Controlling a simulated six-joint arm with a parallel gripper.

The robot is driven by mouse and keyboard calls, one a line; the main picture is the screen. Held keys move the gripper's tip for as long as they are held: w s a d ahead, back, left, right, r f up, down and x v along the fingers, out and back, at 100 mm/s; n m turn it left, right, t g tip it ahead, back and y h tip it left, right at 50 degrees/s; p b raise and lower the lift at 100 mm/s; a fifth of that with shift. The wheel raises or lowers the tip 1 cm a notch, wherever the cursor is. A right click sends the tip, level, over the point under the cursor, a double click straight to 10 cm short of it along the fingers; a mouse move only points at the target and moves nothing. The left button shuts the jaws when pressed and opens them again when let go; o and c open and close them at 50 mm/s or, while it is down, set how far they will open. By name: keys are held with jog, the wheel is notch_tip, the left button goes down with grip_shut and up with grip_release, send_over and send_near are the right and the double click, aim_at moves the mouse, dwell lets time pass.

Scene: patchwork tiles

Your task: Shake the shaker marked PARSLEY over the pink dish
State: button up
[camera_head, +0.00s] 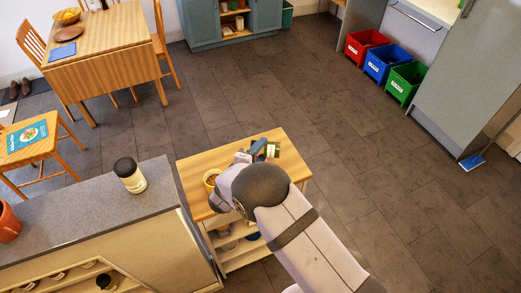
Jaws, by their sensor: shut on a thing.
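My gripper (257,148) is over the small wooden cart at the centre, seen from behind and partly hidden by my own wrist. It is shut on a small green-and-white object (273,150), which looks like a shaker. Its lettering is too small to read, so I cannot confirm PARSLEY. No pink dish shows; my arm covers part of the cart top.
The wooden cart top (200,162) is bare at its left. A black-lidded jar (130,176) stands on the grey counter (75,205). A terracotta pot (8,222) is at the counter's left. Red (364,46), blue (386,62) and green (405,82) bins stand far right.

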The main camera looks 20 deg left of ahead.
jog(key=shift+r+m, duration=0.1)
jog(key=shift+m, duration=0.2)
jog(key=shift+d+f+b, duration=0.35)
jog(key=shift+f+b, duration=0.05)
jog(key=shift+b, duration=0.05)
jog(key=shift+w, duration=0.1)
jog(key=shift+r, duration=0.1)
jog(key=shift+r+y, duration=0.25)
jog(key=shift+y, duration=0.05)
jog(key=m+b, duration=0.1)
jog(key=r+m+g+y+b, duration=0.1)
jog(key=b, duration=0.1)
jog(key=shift+m, duration=0.3)
jog(key=shift+a+r+m+g+y+b, duration=0.1)
jog(key=shift+r+m+g+y+b, duration=0.35)
jog(key=shift+b, duration=0.85)
jog(key=shift+r+y, duration=0.1)
jog(key=shift+y, duration=0.15)
